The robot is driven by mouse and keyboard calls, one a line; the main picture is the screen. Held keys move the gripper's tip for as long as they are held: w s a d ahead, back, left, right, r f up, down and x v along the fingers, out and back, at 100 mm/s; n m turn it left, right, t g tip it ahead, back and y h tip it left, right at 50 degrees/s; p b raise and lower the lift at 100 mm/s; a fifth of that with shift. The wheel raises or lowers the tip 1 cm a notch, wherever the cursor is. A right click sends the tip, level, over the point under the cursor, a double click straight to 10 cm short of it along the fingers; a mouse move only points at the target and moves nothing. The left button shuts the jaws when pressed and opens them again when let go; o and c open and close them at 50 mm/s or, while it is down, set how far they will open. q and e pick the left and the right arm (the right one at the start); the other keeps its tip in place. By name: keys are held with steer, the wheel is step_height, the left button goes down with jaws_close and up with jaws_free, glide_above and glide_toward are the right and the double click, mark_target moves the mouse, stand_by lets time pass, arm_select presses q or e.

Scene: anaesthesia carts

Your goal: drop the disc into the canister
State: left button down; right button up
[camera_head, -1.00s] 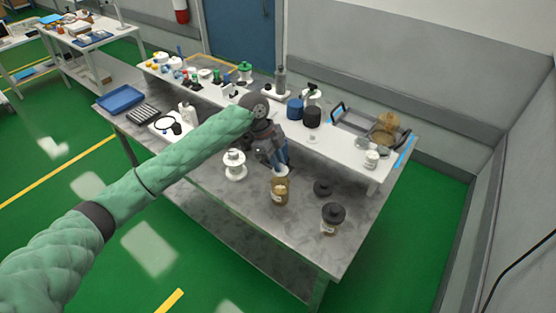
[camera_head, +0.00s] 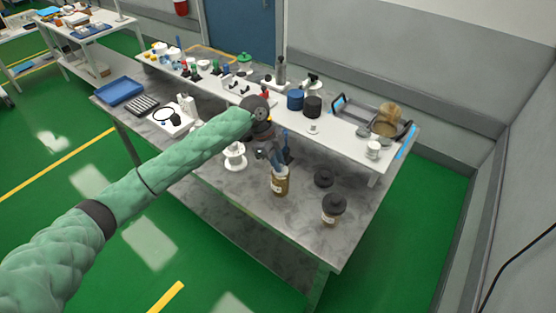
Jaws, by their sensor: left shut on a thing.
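My left gripper (camera_head: 276,160) comes in from the left over the metal table. It is shut, pointing down, just behind and above the mouth of an open amber canister (camera_head: 280,184) with a pale label. What it holds is small and mostly hidden by the fingers, so I cannot make out the disc's shape. I cannot tell whether the fingertips touch the canister's rim. A black lid (camera_head: 323,178) lies flat to the right of the canister. My right gripper is not in view.
A similar jar with a black lid (camera_head: 333,208) stands near the right front edge. A white spool-like stand (camera_head: 235,158) is left of the canister. A raised white shelf (camera_head: 345,133) behind carries bottles, weights and a wire-handled tray. The table's front is clear.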

arm_select(q)
steer(key=shift+f, duration=0.1)
steer(key=c, duration=1.3)
jaws_free()
steer(key=shift+w+a+r+b, duration=0.1)
steer(key=shift+a+r+b, duration=0.05)
steer(key=shift+r+b, duration=0.15)
steer(key=shift+b+v, duration=0.6)
steer(key=shift+v, duration=0.4)
steer(key=shift+b+v, duration=0.85)
steer(key=shift+v, duration=1.7)
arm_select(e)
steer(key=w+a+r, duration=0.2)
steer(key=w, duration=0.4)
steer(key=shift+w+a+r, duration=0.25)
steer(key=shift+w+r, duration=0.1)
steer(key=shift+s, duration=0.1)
